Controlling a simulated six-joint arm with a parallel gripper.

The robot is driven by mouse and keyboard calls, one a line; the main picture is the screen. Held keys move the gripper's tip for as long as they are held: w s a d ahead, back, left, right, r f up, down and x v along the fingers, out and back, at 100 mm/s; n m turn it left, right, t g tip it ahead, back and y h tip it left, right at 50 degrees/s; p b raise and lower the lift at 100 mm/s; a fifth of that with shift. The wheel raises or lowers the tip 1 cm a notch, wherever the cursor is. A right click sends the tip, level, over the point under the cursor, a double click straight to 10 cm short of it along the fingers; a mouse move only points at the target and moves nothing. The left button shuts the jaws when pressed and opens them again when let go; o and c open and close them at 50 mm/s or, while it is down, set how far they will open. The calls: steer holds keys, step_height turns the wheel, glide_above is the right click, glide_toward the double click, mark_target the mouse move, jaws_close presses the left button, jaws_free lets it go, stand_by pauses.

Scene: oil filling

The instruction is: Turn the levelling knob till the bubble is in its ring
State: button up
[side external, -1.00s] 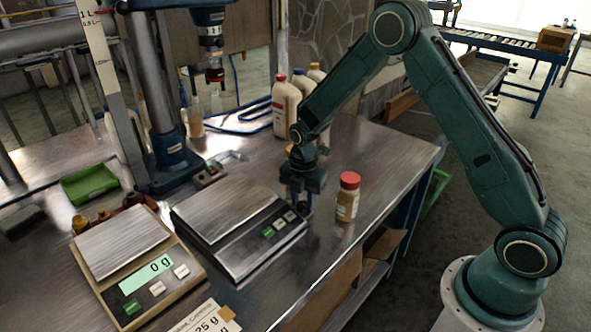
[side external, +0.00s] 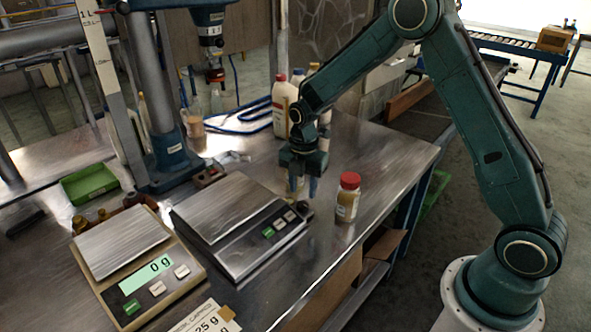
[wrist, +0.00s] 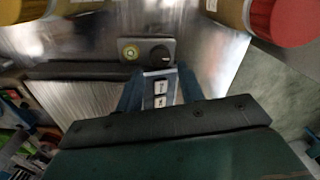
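The dark levelling knob (wrist: 160,56) sits on a small grey block at the corner of the grey scale (side external: 225,205). In the side view the knob (side external: 306,209) shows at the scale's right corner. Beside it, in the wrist view, is the round yellow-green bubble level (wrist: 130,51). A ring shows in it, but the bubble's exact place is too small to tell. My gripper (side external: 302,192) hangs fingers down above that corner, above and apart from the knob. In the wrist view its two fingers (wrist: 160,92) are apart with nothing between them; the scale's buttons show beyond.
A red-capped jar (side external: 348,197) stands close to the right of my gripper. A beige scale (side external: 125,245) reading 0 g is at the front left. White bottles (side external: 284,105) stand behind. A green tray (side external: 88,184) lies at the left. The front right tabletop is clear.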

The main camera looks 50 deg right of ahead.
mark_target(302, 205)
step_height(302, 205, up, 9)
stand_by(0.4)
steer(key=s+a+r+m+t, duration=0.1)
steer(key=s+r+m+t, duration=0.2)
steer(key=s+r+m, duration=0.85)
steer(key=s+a+r+m+t, duration=0.1)
steer(key=s+r+m+t, duration=0.1)
steer(key=s+m, duration=0.7)
steer(key=shift+s+a+r+t, duration=0.25)
steer(key=shift+s+r, duration=0.4)
steer(key=shift+s, duration=3.3)
steer(key=shift+d+m, duration=0.1)
steer(key=shift+m, duration=0.15)
